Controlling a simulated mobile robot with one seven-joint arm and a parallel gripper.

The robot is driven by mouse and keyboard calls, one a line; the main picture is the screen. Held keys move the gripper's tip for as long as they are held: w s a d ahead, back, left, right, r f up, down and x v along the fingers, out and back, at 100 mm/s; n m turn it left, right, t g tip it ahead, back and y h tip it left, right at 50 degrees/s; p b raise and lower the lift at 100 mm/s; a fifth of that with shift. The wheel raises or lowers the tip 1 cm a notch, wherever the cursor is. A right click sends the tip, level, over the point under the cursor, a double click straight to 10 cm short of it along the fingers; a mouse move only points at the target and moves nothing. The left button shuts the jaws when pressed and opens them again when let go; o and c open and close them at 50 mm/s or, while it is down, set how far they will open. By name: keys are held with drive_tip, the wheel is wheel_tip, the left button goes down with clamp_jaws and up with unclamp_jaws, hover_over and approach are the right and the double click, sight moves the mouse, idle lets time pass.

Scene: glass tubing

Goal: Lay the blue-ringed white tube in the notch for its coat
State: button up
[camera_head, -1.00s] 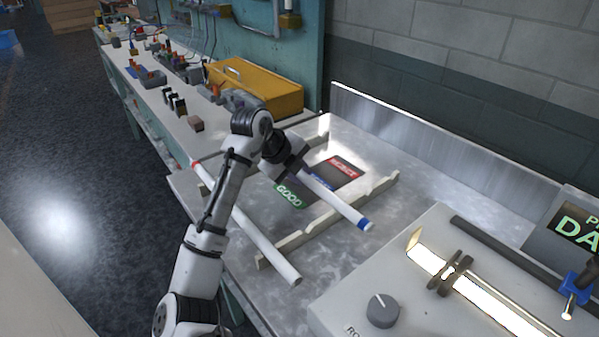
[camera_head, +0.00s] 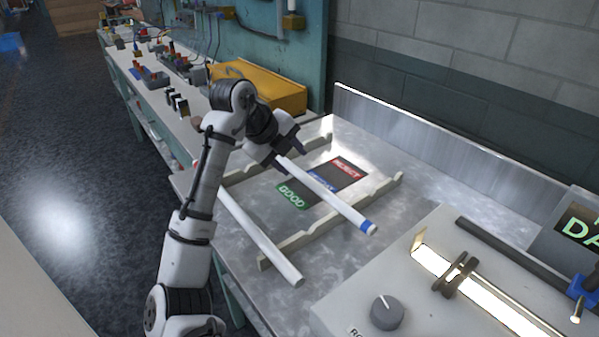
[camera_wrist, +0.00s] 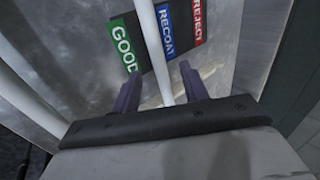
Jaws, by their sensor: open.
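The white tube with a blue ring (camera_head: 330,198) lies across the two notched rails, its ringed end past the front rail (camera_head: 300,234). It passes over the label board between the green GOOD label (camera_head: 292,196) and the blue RECOAT label (camera_head: 321,180), partly covering RECOAT from the head camera. Its seating in a notch is too small to tell. My gripper (camera_head: 287,148) is open at the tube's far end. In the wrist view the tube (camera_wrist: 155,50) runs between the two spread fingers (camera_wrist: 159,80), with a gap on each side.
A second white tube (camera_head: 262,240) with a red end lies across the rails to the left. The red REJECT label (camera_head: 348,168) is to the right. A grey machine with a knob (camera_head: 387,312) stands at front right, and a yellow case (camera_head: 275,90) behind.

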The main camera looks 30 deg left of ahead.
drive_tip(key=v, duration=0.5)
drive_tip(key=shift+s+r+b, duration=0.15)
drive_tip(key=shift+r+b, duration=0.05)
drive_tip(key=shift+b, duration=0.2)
idle(0.6)
